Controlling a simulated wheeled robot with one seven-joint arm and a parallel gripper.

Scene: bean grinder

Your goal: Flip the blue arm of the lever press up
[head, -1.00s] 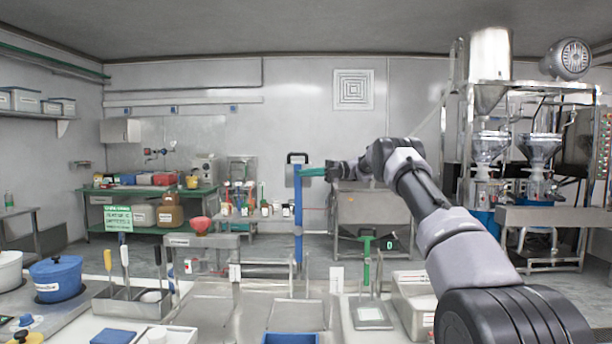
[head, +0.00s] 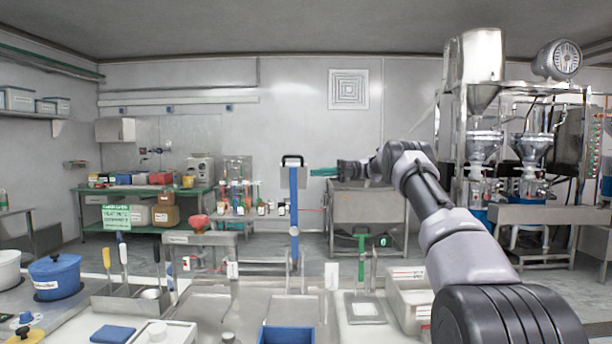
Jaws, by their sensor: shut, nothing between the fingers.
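The lever press has a long blue arm (head: 294,212) that stands upright near the middle of the head view. A black handle (head: 292,160) shows at its top, with a small grey plate beside it. My gripper (head: 314,172) has green fingers, points left, and is shut and empty. Its tips are just right of the upper part of the blue arm, with a small gap in the picture. The foot of the arm is at the metal frame below, and its pivot is too small to make out clearly.
A blue tray (head: 287,334) lies at the front middle. A green stand (head: 362,258) and a white bin (head: 405,297) are to its right. A utensil holder (head: 130,300) and a blue pot (head: 56,277) stand at left. A steel tank (head: 368,215) stands behind my arm.

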